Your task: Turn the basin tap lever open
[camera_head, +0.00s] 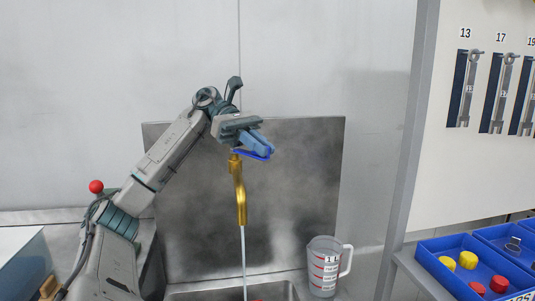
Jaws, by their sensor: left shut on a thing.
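The brass basin tap (239,190) stands in front of a grey metal splash panel, with its spout pointing down. A pale stream of water (243,262) runs from the spout into the basin (232,292). A blue lever (257,154) sits at the top of the tap. My left gripper (262,146) is at the lever, shut on it, and hides part of it. My right gripper is not in view.
A clear measuring jug (324,266) with red markings stands right of the basin. Blue bins (450,277) with yellow and red caps are at the lower right. Wrenches (466,88) hang on a white board above. A red ball knob (96,187) is at the left.

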